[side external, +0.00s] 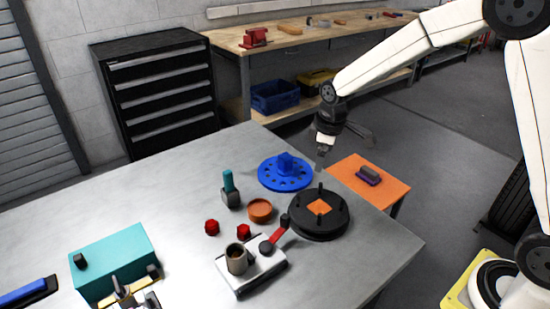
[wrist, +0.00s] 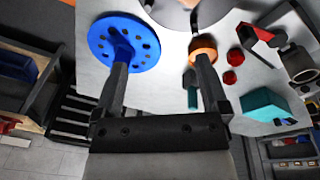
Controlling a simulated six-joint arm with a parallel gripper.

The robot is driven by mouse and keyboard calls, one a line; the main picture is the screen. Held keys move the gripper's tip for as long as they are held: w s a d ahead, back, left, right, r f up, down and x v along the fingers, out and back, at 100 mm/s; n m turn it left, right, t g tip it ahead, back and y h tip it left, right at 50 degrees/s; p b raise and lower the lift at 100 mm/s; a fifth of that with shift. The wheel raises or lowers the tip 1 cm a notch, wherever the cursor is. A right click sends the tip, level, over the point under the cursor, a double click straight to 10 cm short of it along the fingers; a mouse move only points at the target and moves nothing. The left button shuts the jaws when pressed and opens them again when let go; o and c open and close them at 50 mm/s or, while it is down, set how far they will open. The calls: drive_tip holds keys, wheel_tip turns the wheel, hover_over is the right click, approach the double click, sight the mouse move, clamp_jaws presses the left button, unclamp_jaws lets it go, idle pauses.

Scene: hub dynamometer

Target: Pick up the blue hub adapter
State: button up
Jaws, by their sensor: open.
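The blue hub adapter (side external: 285,177) is a round disc with a ring of holes and a raised block in its middle. It lies flat on the grey metal table. My gripper (side external: 321,163) is open and empty, above the table to the right of the adapter in the side view. In the wrist view the adapter (wrist: 124,42) is at the upper left, and the left finger of my gripper (wrist: 163,60) overlaps its lower part. The gap between the fingers shows bare table. I see no contact with the adapter.
A black studded hub (side external: 334,224) with an orange square stands just in front. An orange round piece (side external: 260,210), a teal-handled tool (side external: 229,184) and red nuts (side external: 212,227) lie nearby. A fixture with a red lever (side external: 251,269) is at the front.

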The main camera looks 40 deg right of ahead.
drive_tip(key=w+f+n, duration=0.2)
drive_tip(key=w+n, duration=0.2)
drive_tip(key=w, duration=0.5)
drive_tip(key=n+g, duration=0.1)
drive_tip(key=n, duration=0.4)
hover_over(285, 156)
drive_tip(key=shift+s+f, duration=0.25)
drive_tip(key=shift+f, duration=0.35)
drive_tip(key=shift+s+f, duration=0.2)
drive_tip(key=shift+f, duration=0.4)
drive_tip(key=shift+w+d+f+n+g, duration=0.1)
drive_tip(key=shift+w+f+n+g, duration=0.35)
drive_tip(key=shift+n, duration=0.45)
drive_tip(key=shift+w, duration=0.1)
drive_tip(key=shift+f, duration=1.3)
drive_tip(key=shift+f, duration=0.1)
drive_tip(key=shift+f, duration=2.45)
